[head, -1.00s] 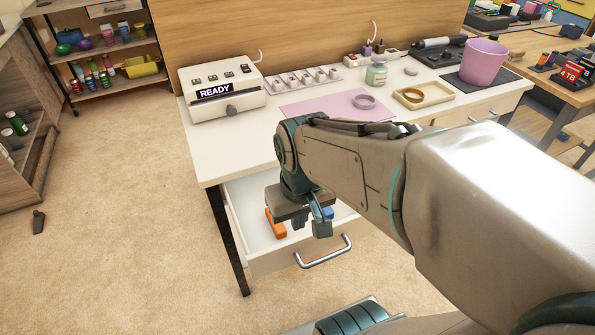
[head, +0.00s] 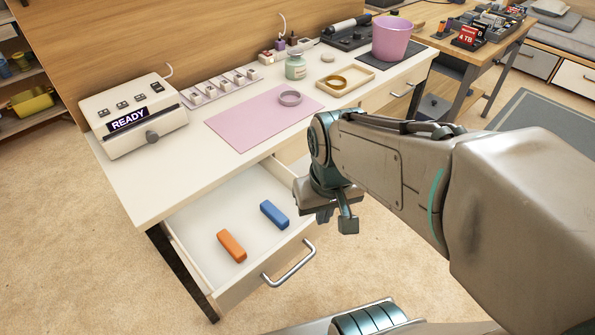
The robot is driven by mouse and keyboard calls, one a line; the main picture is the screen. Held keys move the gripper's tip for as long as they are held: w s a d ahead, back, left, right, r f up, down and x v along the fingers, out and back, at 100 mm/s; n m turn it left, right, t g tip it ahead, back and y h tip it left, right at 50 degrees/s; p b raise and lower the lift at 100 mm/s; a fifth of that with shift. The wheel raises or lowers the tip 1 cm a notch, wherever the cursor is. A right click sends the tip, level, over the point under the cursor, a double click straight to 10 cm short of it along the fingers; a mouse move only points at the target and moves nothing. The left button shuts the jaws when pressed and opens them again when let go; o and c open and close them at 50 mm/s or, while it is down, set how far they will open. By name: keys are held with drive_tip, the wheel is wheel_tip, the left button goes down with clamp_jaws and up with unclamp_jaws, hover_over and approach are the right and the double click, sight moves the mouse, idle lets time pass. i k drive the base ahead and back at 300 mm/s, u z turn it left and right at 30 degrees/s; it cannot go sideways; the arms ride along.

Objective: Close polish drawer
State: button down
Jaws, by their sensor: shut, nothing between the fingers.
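The white drawer (head: 212,277) under the left part of the white desk is pulled out. An orange block (head: 231,246) and a blue block (head: 274,214) lie inside it. Its front carries a silver bar handle (head: 288,264). My gripper (head: 347,224) points down, shut and empty, just right of the drawer's right front corner and outside it. It appears above and apart from the handle. The fingertips are small in the picture, and the arm hides part of the desk front behind it.
The desk top (head: 165,188) holds a device reading READY (head: 136,117), a pink mat (head: 262,115), a tray (head: 345,80), a jar (head: 295,67) and a pink bucket (head: 391,36). Another drawer front (head: 392,92) at the right is shut. Bare carpet lies in front and left.

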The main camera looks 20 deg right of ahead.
sight(233, 206)
drive_tip(key=z, duration=0.05)
drive_tip(key=k, duration=1.05)
drive_tip(key=u, duration=0.9)
